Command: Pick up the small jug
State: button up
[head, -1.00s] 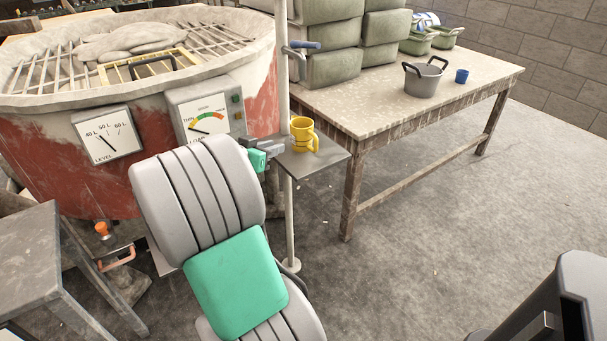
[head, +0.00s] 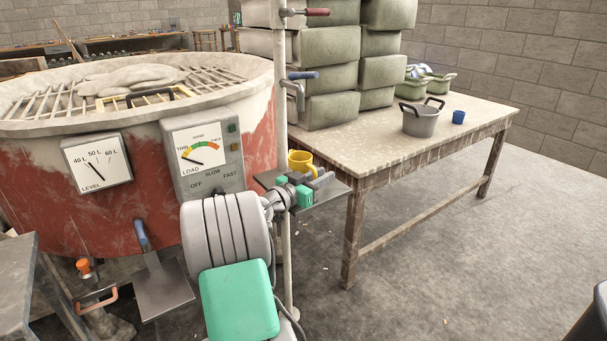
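The small jug looks to be the yellow jug (head: 300,159), upright on a small metal shelf (head: 335,190) fixed to a pole beside the red tank. Its lower part is hidden behind my gripper. My gripper (head: 312,180) is in front of the jug and a little to its right, low over the shelf. Its two dark fingers stand apart with a gap between them, and nothing shows held in them. Whether a finger touches the jug cannot be told.
The pole (head: 284,120) carries a blue-handled tap (head: 301,76) above the jug. The tank (head: 120,210) stands left.

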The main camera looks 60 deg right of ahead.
jog(key=shift+c, duration=0.5)
grip_shut()
dwell(0.8)
